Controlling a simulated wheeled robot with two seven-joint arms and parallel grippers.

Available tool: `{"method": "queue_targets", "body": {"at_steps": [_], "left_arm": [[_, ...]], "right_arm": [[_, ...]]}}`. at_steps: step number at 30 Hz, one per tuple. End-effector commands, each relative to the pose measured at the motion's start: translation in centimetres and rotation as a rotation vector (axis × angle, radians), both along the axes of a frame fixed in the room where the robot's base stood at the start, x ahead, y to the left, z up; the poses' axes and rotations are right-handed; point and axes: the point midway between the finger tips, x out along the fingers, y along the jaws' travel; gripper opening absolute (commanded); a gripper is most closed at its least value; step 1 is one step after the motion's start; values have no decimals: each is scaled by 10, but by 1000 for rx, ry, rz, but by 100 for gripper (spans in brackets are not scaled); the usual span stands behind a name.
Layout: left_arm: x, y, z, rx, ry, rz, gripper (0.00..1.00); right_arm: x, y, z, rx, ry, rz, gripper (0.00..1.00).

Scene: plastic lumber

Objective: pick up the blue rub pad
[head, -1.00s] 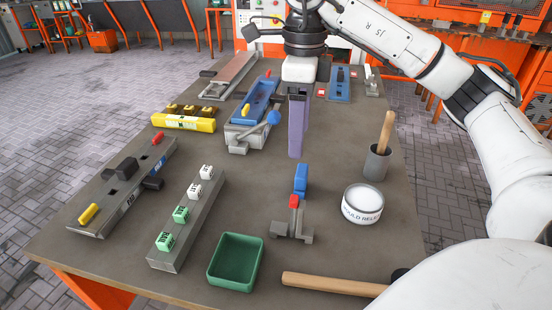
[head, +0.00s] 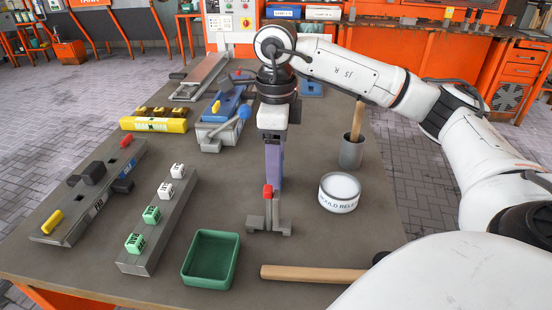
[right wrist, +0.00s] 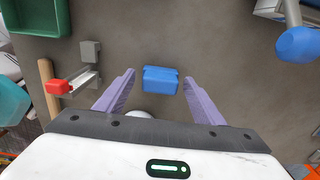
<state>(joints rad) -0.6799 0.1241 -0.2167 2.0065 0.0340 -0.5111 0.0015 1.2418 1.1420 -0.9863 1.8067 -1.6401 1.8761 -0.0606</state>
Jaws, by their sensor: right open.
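The blue rub pad (right wrist: 160,80) is a small blue block on the grey table in the right wrist view. It lies between the two purple fingertips, with a gap on each side. In the head view the pad is hidden behind my right gripper (head: 273,183). My right gripper is open and empty, pointing down; how high its tips are over the pad is hard to tell. My left gripper is not in view.
A grey clamp with a red tip (head: 268,218) stands just in front of the right gripper. A green tray (head: 212,280), a white tin (head: 339,204) and a wooden-handled hammer (head: 312,273) surround it. A blue-knobbed fixture (head: 222,128) stands behind left.

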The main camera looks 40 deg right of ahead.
Motion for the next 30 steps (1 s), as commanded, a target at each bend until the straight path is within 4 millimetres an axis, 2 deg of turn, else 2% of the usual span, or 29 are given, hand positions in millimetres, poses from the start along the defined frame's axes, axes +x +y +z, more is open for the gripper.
{"method": "queue_targets", "body": {"at_steps": [2, 10, 17, 20, 27, 30], "left_arm": [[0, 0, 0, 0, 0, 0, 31], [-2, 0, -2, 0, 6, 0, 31], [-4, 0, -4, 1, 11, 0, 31], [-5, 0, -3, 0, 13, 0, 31], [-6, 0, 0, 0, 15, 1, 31], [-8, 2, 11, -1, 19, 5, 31]], "right_arm": [[0, 0, 0, 0, 0, 0, 62], [0, 0, 0, 0, 0, 0, 17], [0, 0, 2, 1, -1, -1, 17], [1, 0, 10, 0, -2, -1, 17], [1, 0, 57, 2, -5, 0, 17], [1, 0, 80, 0, -4, -1, 17]]}}
